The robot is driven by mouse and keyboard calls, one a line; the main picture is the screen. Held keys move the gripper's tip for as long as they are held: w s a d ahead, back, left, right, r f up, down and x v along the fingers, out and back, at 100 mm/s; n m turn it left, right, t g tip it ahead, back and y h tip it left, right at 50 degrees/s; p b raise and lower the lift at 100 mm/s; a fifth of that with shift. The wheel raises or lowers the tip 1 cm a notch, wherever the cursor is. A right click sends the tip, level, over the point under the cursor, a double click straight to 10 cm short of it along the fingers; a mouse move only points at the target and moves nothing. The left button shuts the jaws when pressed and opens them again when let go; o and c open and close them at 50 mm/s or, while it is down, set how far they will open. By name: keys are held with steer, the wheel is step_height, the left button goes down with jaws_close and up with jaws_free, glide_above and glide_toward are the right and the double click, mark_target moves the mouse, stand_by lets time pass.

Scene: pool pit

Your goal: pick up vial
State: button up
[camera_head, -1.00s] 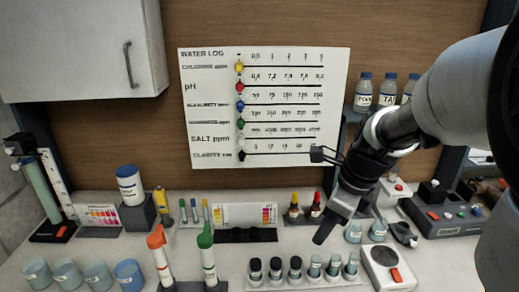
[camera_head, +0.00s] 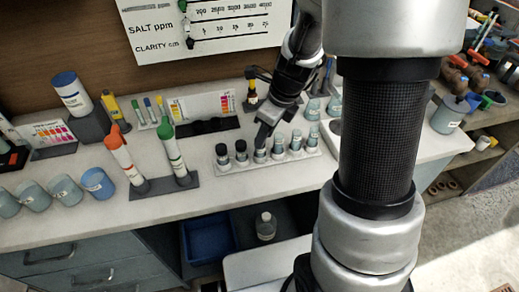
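A row of small vials stands in a white rack (camera_head: 268,163) on the counter. Two vials at the left end have black caps: one vial (camera_head: 222,158) at the very end and another vial (camera_head: 242,155) beside it. The third vial (camera_head: 261,156) is under my gripper (camera_head: 263,138), which hides its top. To its right stand several grey-teal vials, such as this vial (camera_head: 279,146). My gripper points down at the third vial from behind. Its fingertips are small and dark, so I cannot tell whether they are open, or shut on the vial.
Two tubes, with an orange cap (camera_head: 114,134) and a green cap (camera_head: 167,131), stand left of the rack. Blue-grey cups (camera_head: 66,190) line the left front. A dark tray (camera_head: 208,126) and colour chart lie behind. A clear jar (camera_head: 266,228) stands below the counter.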

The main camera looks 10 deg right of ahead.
steer(key=x, duration=0.4)
steer(key=shift+f+b, duration=0.3)
steer(key=shift+b, duration=0.1)
steer(key=shift+c, duration=0.4)
steer(key=c, duration=0.6)
step_height(320, 180, up, 10)
steer(key=shift+r+p, duration=0.1)
steer(key=shift+p, duration=1.05)
steer(key=shift+s, duration=0.15)
